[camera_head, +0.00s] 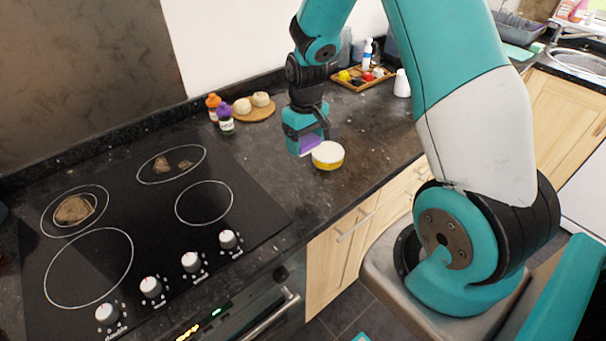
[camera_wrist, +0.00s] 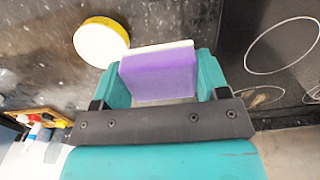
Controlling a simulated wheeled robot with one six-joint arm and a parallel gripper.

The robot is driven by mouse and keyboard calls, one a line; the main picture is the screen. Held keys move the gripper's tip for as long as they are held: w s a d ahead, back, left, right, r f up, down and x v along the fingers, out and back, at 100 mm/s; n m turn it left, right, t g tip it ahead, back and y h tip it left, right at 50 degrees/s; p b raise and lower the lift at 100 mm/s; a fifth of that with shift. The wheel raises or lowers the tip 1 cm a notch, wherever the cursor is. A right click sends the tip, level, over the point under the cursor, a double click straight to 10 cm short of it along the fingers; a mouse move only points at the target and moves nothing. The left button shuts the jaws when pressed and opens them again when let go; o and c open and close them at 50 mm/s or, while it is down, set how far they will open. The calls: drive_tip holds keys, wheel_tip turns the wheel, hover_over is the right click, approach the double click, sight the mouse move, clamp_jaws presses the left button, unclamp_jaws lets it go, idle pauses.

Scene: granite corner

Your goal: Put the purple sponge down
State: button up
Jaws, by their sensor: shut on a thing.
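The purple sponge (camera_wrist: 160,76) has a pale layer along one edge and sits between the two teal fingers in the wrist view. My gripper (camera_wrist: 163,80) is shut on it. In the head view my gripper (camera_head: 308,140) points down over the dark granite counter (camera_head: 265,150), and part of the purple sponge (camera_head: 310,144) shows between its fingers. I cannot tell whether the sponge touches the counter.
A yellow and white round tin (camera_head: 328,155) stands close to the right of the sponge. The black hob (camera_head: 140,235) lies to the left. Two bottles (camera_head: 226,120), a round board (camera_head: 262,111) with buns and a wooden tray (camera_head: 352,83) of items stand behind.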

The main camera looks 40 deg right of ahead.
sight(306, 184)
wheel_tip(306, 184, down, 12)
drive_tip(key=p, duration=0.2)
drive_tip(key=shift+f+p, duration=0.2)
drive_tip(key=shift+p, duration=0.2)
drive_tip(key=shift+f, duration=0.15)
drive_tip(key=shift+f, duration=0.1)
drive_tip(key=shift+f, duration=0.15)
drive_tip(key=o, duration=1)
drive_tip(key=shift+r, duration=0.2)
